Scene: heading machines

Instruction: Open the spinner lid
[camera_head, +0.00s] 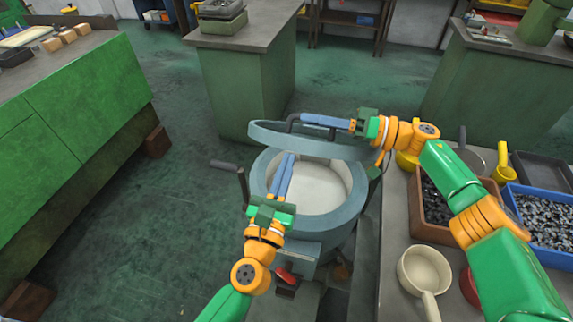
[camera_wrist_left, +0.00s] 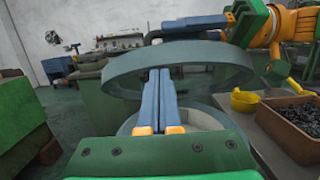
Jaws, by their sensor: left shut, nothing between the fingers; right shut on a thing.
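The spinner (camera_head: 355,215) is a round grey-blue drum with a pale, empty-looking inside. Its lid (camera_head: 265,136) is raised above the drum and tilted, with a gap showing beneath it. The lid also shows in the left wrist view (camera_wrist_left: 180,75). My right gripper (camera_head: 304,118) is shut on the dark lid handle (camera_head: 291,122) at the top of the lid. My left gripper (camera_head: 288,158) is shut and empty, its blue fingers reaching over the drum opening below the lid. In the left wrist view its fingertips (camera_wrist_left: 160,72) overlap the lid's rim; I cannot tell whether they touch.
A crank handle (camera_head: 225,166) sticks out at the drum's left. At right, a bench (camera_head: 393,220) holds a brown crate (camera_head: 428,230), a blue crate (camera_head: 553,260) of metal parts and a cream pan (camera_head: 424,268). Open floor (camera_head: 180,200) lies to the left.

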